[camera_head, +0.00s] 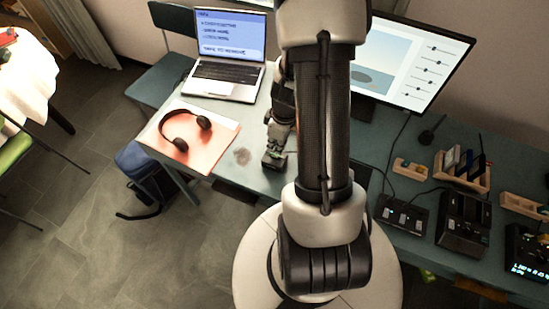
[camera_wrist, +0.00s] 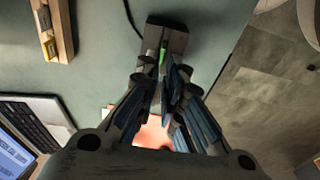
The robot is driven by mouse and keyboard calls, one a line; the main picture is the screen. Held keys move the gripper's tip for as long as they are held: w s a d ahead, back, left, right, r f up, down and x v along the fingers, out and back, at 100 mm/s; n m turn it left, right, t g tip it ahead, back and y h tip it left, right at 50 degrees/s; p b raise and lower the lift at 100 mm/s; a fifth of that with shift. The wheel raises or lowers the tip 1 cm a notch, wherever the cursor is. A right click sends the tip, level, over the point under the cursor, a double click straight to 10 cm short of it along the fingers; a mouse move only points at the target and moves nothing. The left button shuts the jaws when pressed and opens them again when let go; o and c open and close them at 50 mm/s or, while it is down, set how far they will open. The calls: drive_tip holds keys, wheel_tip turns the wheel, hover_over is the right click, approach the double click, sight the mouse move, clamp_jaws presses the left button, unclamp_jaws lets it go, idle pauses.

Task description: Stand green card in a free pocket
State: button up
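A thin green card (camera_wrist: 163,52) shows edge-on in the wrist view, standing upright at a small dark block (camera_wrist: 176,38) on the table. In the head view the dark block (camera_head: 273,161) is on the table right of the headphones; I cannot make out the green card there. My gripper (camera_wrist: 166,72) has its fingertips close together at the card, one on each side. I cannot tell whether they touch it. The gripper also shows in the head view (camera_head: 276,148), just above the block. A wooden card rack (camera_head: 462,170) stands at the right with several cards upright in it.
A wooden holder (camera_wrist: 66,30) with yellow and grey pieces is at upper left in the wrist view. A laptop (camera_head: 228,78), headphones (camera_head: 181,143) on a reddish sheet and a monitor (camera_head: 420,65) stand on the table. Dark devices (camera_head: 402,214) crowd the right side.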

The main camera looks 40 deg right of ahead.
sight(274, 154)
drive_tip(key=f+b, duration=0.1)
drive_tip(key=f, duration=0.1)
drive_tip(key=f+b, duration=0.1)
drive_tip(key=f, duration=0.2)
drive_tip(key=shift+w+a+b, duration=0.15)
drive_tip(key=shift+a+b, duration=0.05)
drive_tip(key=shift+b, duration=0.1)
drive_tip(key=shift+r, duration=0.2)
clamp_jaws()
